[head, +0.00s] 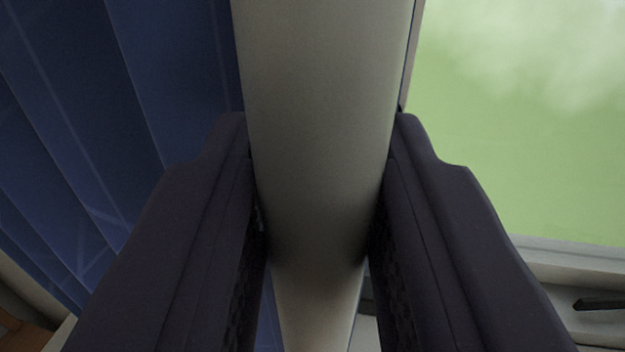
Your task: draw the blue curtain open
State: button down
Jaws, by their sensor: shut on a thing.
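The blue curtain (75,110) hangs in pleated folds on the left of the head view. A smooth grey-beige upright bar (322,120) runs down the middle, along the curtain's right edge. My gripper (322,130) has one dark finger on each side of this bar and is shut on it. The fingers hide parts of the curtain's lower right and of the bar's sides. The bar's upper end is out of view.
A window pane (525,130) with a blurred green view fills the right side. A pale window frame (575,265) runs below it, with a small dark handle-like piece (598,303) at the lower right. A brown surface (20,335) shows at the lower left corner.

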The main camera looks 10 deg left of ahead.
jog(key=shift+a+r, duration=0.1)
jog(key=shift+a, duration=0.05)
jog(key=c, duration=1.2)
grip_release()
jog(key=shift+o, duration=1.1)
jog(key=shift+a, duration=0.25)
jog(key=shift+d, duration=0.1)
jog(key=s+d, duration=0.1)
jog(key=s, duration=0.6)
jog(key=shift+s+d, duration=0.3)
jog(key=shift+s, duration=0.05)
